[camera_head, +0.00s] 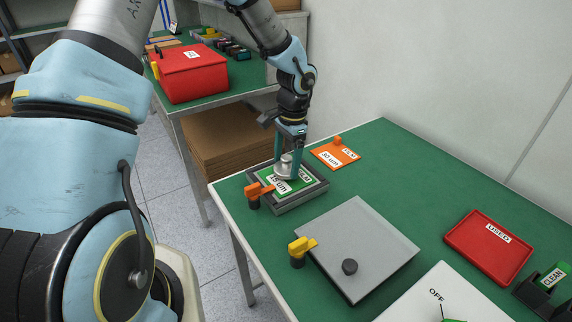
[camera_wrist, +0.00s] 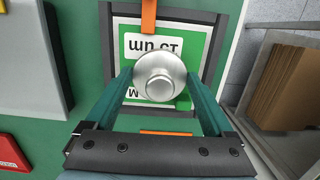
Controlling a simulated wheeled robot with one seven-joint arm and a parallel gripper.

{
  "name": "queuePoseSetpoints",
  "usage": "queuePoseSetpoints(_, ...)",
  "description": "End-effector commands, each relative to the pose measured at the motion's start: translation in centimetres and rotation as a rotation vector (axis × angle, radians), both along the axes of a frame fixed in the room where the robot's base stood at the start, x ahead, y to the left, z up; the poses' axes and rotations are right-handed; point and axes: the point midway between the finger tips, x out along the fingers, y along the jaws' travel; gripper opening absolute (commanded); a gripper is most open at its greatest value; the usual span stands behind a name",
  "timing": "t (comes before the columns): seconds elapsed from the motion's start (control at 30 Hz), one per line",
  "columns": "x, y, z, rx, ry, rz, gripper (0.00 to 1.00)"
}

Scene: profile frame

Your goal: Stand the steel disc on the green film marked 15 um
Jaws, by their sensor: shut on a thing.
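The steel disc (camera_head: 283,173) has a round knob and is over the green film (camera_head: 273,188) marked 15 um. The film lies inside a dark square frame (camera_head: 316,189) with an orange clamp (camera_head: 256,190) at its left. My gripper (camera_head: 289,165) points down, shut on the disc. In the wrist view, the disc (camera_wrist: 160,88) is between the fingers, over the middle of the green film (camera_wrist: 192,42), covering part of its print. The disc looks upright. I cannot tell whether its underside touches the film.
An orange film card (camera_head: 335,155) lies behind the frame. In front are a grey plate (camera_head: 365,235) with a dark knob and a yellow clamp (camera_head: 301,248). A red tray marked USED (camera_head: 490,262) and a holder marked CLEAN (camera_head: 548,283) stand at right. Green table is free between them.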

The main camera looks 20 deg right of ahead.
Motion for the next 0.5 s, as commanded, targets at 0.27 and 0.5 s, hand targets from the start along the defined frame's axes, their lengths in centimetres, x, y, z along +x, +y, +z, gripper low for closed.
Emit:
queuePoseSetpoints(0.27, 0.0, 0.0, -2.0, 0.000, -0.001, 0.000, 0.00)
queuePoseSetpoints(0.5, 0.0, 0.0, -2.1, 0.000, -0.001, 0.000, 1.00)
